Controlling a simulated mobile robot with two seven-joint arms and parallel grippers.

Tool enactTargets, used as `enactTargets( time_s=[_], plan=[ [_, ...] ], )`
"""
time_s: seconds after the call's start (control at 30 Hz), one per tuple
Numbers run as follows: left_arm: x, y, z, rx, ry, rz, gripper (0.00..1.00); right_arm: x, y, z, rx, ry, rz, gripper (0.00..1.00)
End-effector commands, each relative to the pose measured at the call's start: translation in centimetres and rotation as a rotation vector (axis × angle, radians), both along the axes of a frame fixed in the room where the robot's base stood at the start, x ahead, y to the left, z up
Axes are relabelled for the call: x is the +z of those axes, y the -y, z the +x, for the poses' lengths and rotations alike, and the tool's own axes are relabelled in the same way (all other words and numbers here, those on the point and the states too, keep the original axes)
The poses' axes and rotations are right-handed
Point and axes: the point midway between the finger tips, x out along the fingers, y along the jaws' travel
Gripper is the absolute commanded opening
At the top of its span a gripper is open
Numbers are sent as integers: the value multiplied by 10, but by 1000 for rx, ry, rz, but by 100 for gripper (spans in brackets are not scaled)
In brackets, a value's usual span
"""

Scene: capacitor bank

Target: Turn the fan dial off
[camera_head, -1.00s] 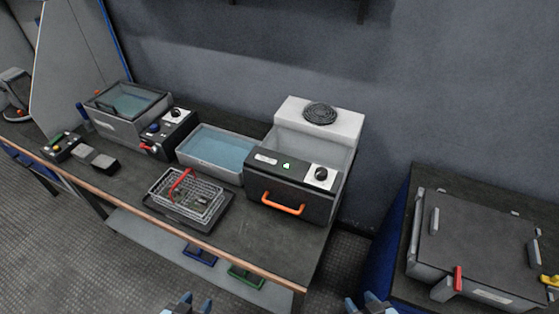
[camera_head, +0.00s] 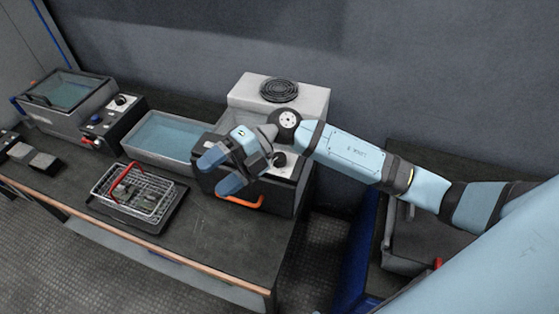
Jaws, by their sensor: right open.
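The fan unit (camera_head: 316,101) is a white and dark box with a round black grille on top and an orange handle at its front. Its fan dial (camera_head: 279,160) is a black knob on a white plate on the sloped front panel, partly hidden by my arm. My right gripper (camera_head: 220,172) is open and empty, in front of the left part of that panel, left of the dial. I cannot tell whether it touches the unit. The left gripper is not in view.
Left of the fan unit are a water basin (camera_head: 134,150), a control box with a dial (camera_head: 120,104) and a water tank (camera_head: 40,118). A wire basket (camera_head: 128,207) with a red handle sits on a dark tray. A gap separates the bench from a cabinet at right.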

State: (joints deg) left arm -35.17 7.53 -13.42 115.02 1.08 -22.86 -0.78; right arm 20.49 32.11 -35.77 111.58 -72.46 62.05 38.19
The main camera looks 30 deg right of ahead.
Motion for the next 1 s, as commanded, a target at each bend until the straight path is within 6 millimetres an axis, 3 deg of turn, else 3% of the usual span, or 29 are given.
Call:
enactTargets(
  time_s=[0.1, 0.2, 0.4, 0.5, 0.63, 0.73, 1.0],
  plan=[
    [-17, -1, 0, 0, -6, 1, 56, -22, 35, 19, 97, 111, -353, 69],
    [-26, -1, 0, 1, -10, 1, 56, -31, 75, 41, 110, 166, -653, 69],
    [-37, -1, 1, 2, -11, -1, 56, -20, 153, 78, 17, 199, -1114, 69],
    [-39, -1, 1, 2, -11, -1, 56, -11, 177, 87, -32, 197, -1241, 69],
    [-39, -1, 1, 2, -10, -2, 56, -8, 190, 92, -63, 191, -1311, 69],
    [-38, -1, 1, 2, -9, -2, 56, -16, 191, 92, -66, 188, -1320, 69],
    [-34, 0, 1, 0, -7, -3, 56, -69, 187, 91, -63, 187, -1315, 69]
  ],
)
